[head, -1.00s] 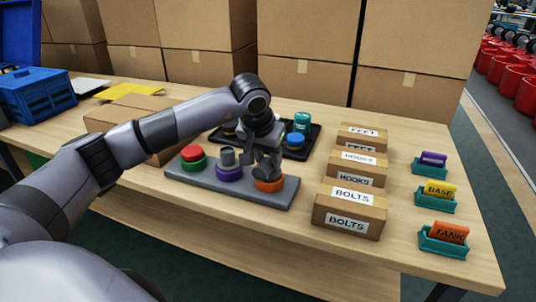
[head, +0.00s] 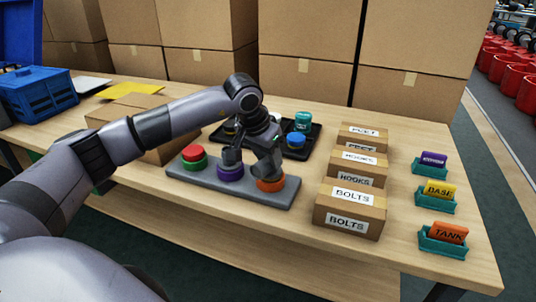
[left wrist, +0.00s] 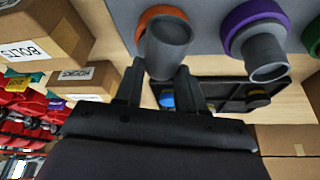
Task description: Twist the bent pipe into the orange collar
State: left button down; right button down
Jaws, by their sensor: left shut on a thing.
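The grey bent pipe (left wrist: 168,45) stands at the orange collar (left wrist: 152,14) on the grey base plate; the collar also shows in the head view (head: 270,185). My left gripper (left wrist: 160,70) is shut on the pipe, one finger on each side. Whether the pipe is fully seated cannot be told. My right gripper is not in view.
A purple collar (head: 230,174) with another grey pipe (left wrist: 266,57) and a green collar with a red cap (head: 193,153) share the plate. A dark tray (head: 312,134) lies behind. The bolts box (head: 347,211) stands close on the right.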

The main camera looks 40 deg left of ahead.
pick_arm(q)
jog(key=shift+m, duration=0.5)
jog(key=shift+a, duration=0.1)
jog(key=shift+m+h, duration=0.4)
jog(key=shift+m, duration=0.3)
jog(key=shift+f, duration=0.15)
grip_release()
dwell(0.4)
dwell(0.4)
